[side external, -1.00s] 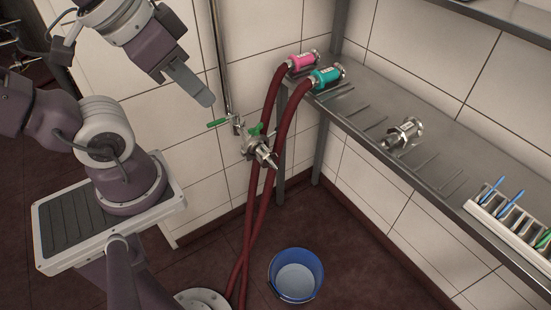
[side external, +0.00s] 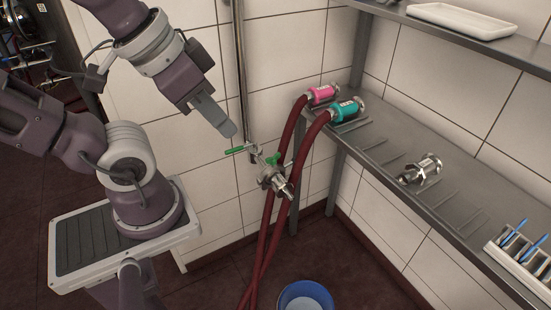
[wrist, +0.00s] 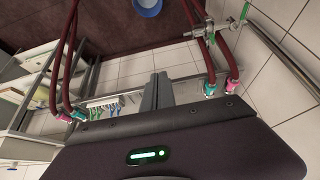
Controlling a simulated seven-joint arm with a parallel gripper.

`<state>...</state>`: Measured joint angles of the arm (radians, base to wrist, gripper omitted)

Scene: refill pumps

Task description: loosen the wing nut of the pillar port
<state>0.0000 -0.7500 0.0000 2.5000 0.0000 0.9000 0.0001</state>
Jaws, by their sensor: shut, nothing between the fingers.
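The pillar port (side external: 274,181) is a metal fitting with a spout, low on the upright pipe at the tiled wall. A green lever (side external: 236,150) sticks out to its left, and another green part (side external: 272,159) sits on top. I cannot tell for sure which part is the wing nut. The port also shows at the top of the wrist view (wrist: 208,32). My gripper (side external: 231,132) is shut and empty, pointing down and right. Its tips are up and left of the port, close to the lever in the picture and apparently not touching it.
Dark red hoses (side external: 268,225) cross by the port; their pink (side external: 322,94) and teal (side external: 345,110) couplings rest at the steel shelf's (side external: 390,185) end. A metal fitting (side external: 422,168) lies on the shelf. A blue bucket (side external: 305,296) stands on the floor. A pipe (side external: 239,70) rises behind my gripper.

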